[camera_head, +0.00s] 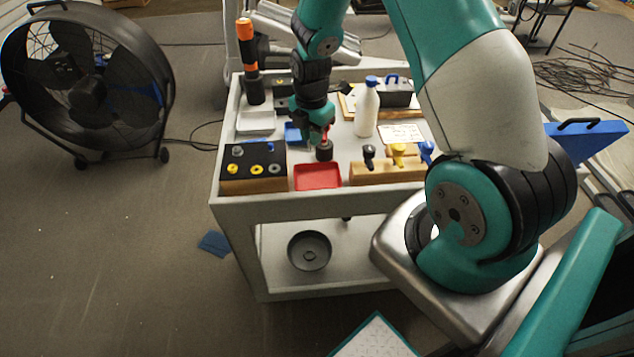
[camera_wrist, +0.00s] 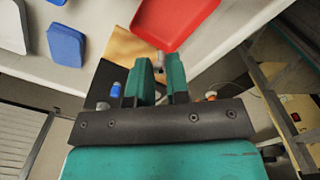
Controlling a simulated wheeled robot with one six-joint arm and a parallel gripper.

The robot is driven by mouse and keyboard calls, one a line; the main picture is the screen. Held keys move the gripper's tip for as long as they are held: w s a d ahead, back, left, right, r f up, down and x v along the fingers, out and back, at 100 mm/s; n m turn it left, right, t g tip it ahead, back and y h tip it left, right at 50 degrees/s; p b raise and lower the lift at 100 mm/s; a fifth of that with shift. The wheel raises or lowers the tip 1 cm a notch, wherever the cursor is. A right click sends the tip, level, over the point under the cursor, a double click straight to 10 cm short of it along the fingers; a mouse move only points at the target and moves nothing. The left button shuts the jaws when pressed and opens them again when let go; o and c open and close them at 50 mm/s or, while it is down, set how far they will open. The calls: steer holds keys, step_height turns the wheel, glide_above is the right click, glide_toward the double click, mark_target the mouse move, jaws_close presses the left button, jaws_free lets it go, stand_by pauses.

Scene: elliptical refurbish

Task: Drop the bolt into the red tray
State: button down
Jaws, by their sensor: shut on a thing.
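My gripper (camera_head: 318,138) points down over the cart, just behind the red tray (camera_head: 318,178). In the wrist view its two green fingers (camera_wrist: 160,76) are closed around a small grey piece, apparently the bolt (camera_wrist: 159,61). Most of that piece is hidden between the fingers. The red tray, shallow and apparently empty, also shows in the wrist view (camera_wrist: 176,18), beyond the fingertips. A dark cylindrical thing (camera_head: 324,153) shows just below the gripper in the head view; I cannot tell what it is.
A black-topped block (camera_head: 253,160) with rings and a blue piece stands left of the tray. A wooden block (camera_head: 386,172) with black, yellow and blue pieces stands right. A white bottle (camera_head: 367,108) and an orange-topped dark tool (camera_head: 248,60) stand farther back on the cart (camera_head: 280,204).

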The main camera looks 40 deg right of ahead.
step_height(320, 180, down, 5)
steer(key=b, duration=0.3)
steer(key=shift+r, duration=0.2)
steer(key=c, duration=1)
jaws_free()
step_height(320, 180, up, 18)
steer(key=shift+f+b, duration=0.25)
steer(key=shift+b, duration=0.4)
